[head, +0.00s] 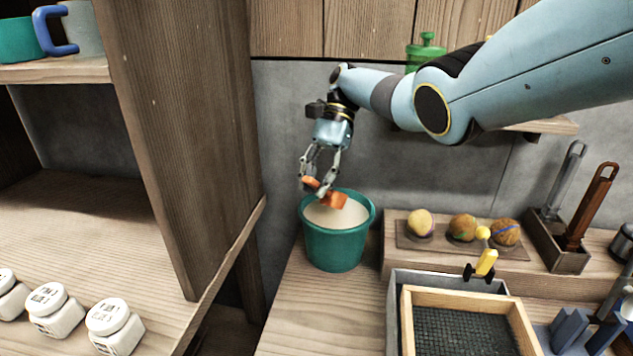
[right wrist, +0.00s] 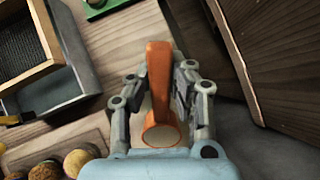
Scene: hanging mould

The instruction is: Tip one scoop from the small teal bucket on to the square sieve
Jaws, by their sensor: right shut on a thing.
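My right gripper (head: 319,183) is shut on an orange scoop (head: 333,200) at the small teal bucket (head: 336,247). The scoop's bowl is over the bucket's mouth; I cannot tell whether it touches the pale, powdery fill. In the right wrist view, the scoop (right wrist: 160,85) lies between the fingers (right wrist: 158,85), and a pale round surface shows in its bowl. The square sieve (head: 407,325), a wooden frame with dark mesh, rests over a grey bin at the front right. Its visible mesh looks bare. My left gripper is out of view.
A low wooden step with several balls (head: 462,227) stands behind the sieve. A yellow-handled tool (head: 486,262) sits at the bin's back edge. A tool holder (head: 557,246) is at right. A shelf unit (head: 185,130) rises left of the bucket.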

